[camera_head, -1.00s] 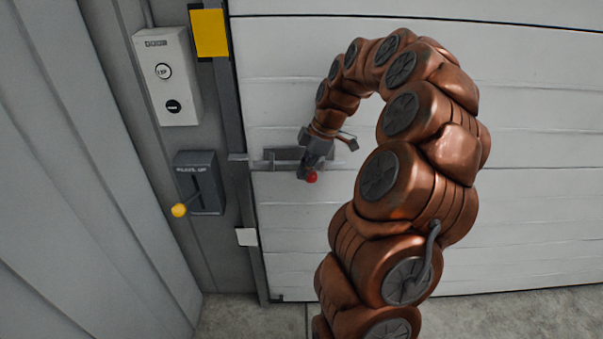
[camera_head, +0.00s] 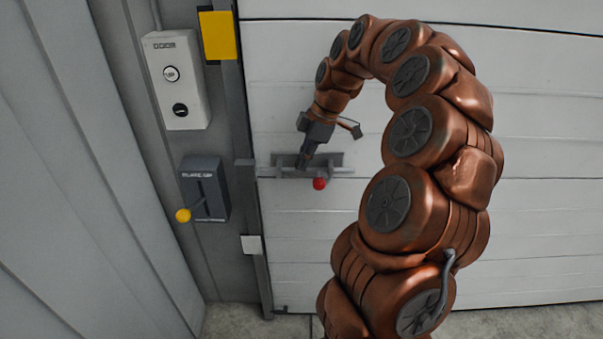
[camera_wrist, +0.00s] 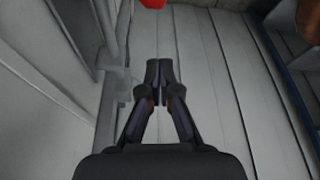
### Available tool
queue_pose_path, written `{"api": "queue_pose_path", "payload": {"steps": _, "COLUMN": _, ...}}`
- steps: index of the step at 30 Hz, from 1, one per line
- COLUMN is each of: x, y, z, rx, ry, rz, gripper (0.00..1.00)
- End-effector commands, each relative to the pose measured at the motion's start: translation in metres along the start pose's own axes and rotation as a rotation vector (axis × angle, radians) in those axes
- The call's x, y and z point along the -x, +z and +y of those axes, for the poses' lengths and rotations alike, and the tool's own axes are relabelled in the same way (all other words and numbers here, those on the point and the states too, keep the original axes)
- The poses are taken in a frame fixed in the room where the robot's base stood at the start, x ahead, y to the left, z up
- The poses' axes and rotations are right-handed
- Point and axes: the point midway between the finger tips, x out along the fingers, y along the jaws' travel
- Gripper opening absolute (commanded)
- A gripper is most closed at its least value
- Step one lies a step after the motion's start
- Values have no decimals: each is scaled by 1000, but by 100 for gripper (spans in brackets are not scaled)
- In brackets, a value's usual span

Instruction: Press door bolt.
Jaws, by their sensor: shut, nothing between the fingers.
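The door bolt (camera_head: 335,169) is a grey sliding bar on a dark plate, fixed across the white panelled door (camera_head: 420,240) near its left edge. A red knob (camera_head: 319,184) hangs below the bolt. My gripper (camera_head: 302,166) is shut and empty at the bolt plate, up and left of the red knob; I cannot tell whether it touches the bolt. In the wrist view my gripper (camera_wrist: 160,68) shows with its fingertips together, and the red knob (camera_wrist: 152,3) is at the top edge, apart from the fingertips.
Left of the door, a white push-button box (camera_head: 177,80) hangs above a dark lever box (camera_head: 205,190) with a yellow knob (camera_head: 183,216). A yellow block (camera_head: 218,35) sits on the door frame. A grey ribbed wall (camera_head: 70,200) closes off the left.

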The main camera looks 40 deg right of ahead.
Motion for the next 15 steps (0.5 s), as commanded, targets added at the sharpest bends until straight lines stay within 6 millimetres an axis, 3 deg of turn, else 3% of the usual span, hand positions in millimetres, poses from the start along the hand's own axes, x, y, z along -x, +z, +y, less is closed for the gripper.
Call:
{"api": "queue_pose_path", "payload": {"steps": 9, "x": 36, "y": 1, "z": 1, "rx": -1, "ry": 5, "rz": 0, "gripper": 0}}
{"api": "queue_pose_path", "payload": {"steps": 15, "x": 48, "y": 1, "z": 1, "rx": -1, "ry": 4, "rz": 0, "gripper": 0}}
